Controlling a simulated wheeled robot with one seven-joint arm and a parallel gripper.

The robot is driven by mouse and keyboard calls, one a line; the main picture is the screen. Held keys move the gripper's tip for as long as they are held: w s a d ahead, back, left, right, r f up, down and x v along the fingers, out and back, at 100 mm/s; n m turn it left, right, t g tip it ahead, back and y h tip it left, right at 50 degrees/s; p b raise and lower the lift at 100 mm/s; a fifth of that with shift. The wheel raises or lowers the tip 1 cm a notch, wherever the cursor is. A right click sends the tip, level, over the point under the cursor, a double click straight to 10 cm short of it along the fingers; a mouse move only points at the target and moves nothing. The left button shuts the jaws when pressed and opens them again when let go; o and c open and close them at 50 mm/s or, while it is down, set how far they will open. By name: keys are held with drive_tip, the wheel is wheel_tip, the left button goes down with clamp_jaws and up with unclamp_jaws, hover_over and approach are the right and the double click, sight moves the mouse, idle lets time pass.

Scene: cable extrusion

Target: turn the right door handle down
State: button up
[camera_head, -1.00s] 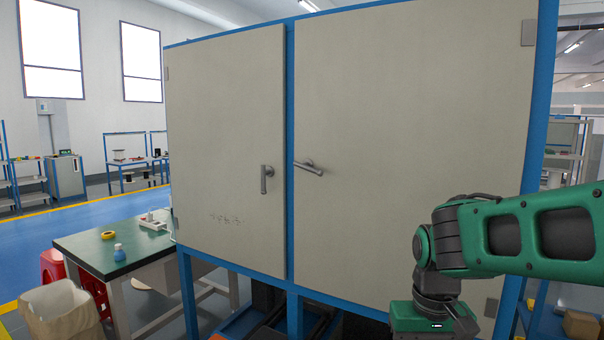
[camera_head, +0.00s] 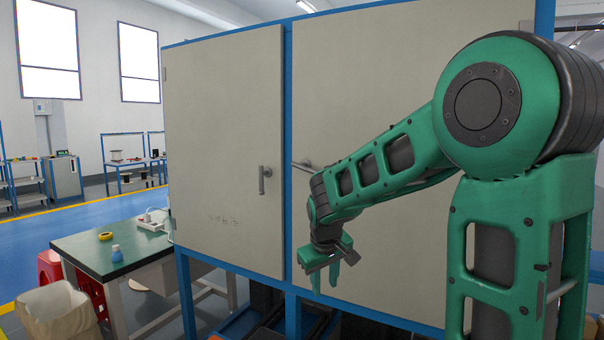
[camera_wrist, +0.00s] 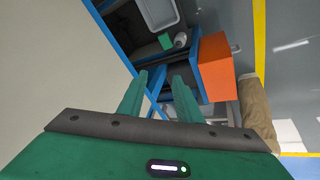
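The right door handle (camera_head: 301,165) is a grey lever at the left edge of the right cabinet door (camera_head: 360,95). Its left end shows in the head view, lying near level; my arm hides the rest. My gripper (camera_head: 325,284) points down in front of the right door, below the handle and slightly to its right. Its two green fingers stand apart in the wrist view (camera_wrist: 158,88) with nothing between them, so it is open and empty. The handle cannot be made out in the wrist view.
The left door handle (camera_head: 264,180) hangs vertical on the closed left door (camera_head: 220,110). A green-topped table (camera_head: 100,252) stands at the left, with a bin (camera_head: 58,310) before it. The wrist view shows an orange box (camera_wrist: 216,66) below and the pale cabinet face (camera_wrist: 50,70) at left.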

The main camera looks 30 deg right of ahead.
drive_tip(key=w+d+r+h, duration=0.3)
drive_tip(key=w+d, duration=0.2)
drive_tip(key=w, duration=0.3)
drive_tip(key=n+t+h, duration=0.3)
drive_tip(key=h, duration=0.5)
approach(303, 168)
drive_tip(key=shift+t, duration=0.3)
drive_tip(key=x, duration=1.1)
drive_tip(key=shift+s+f, duration=0.15)
drive_tip(key=shift+f, duration=0.05)
clamp_jaws()
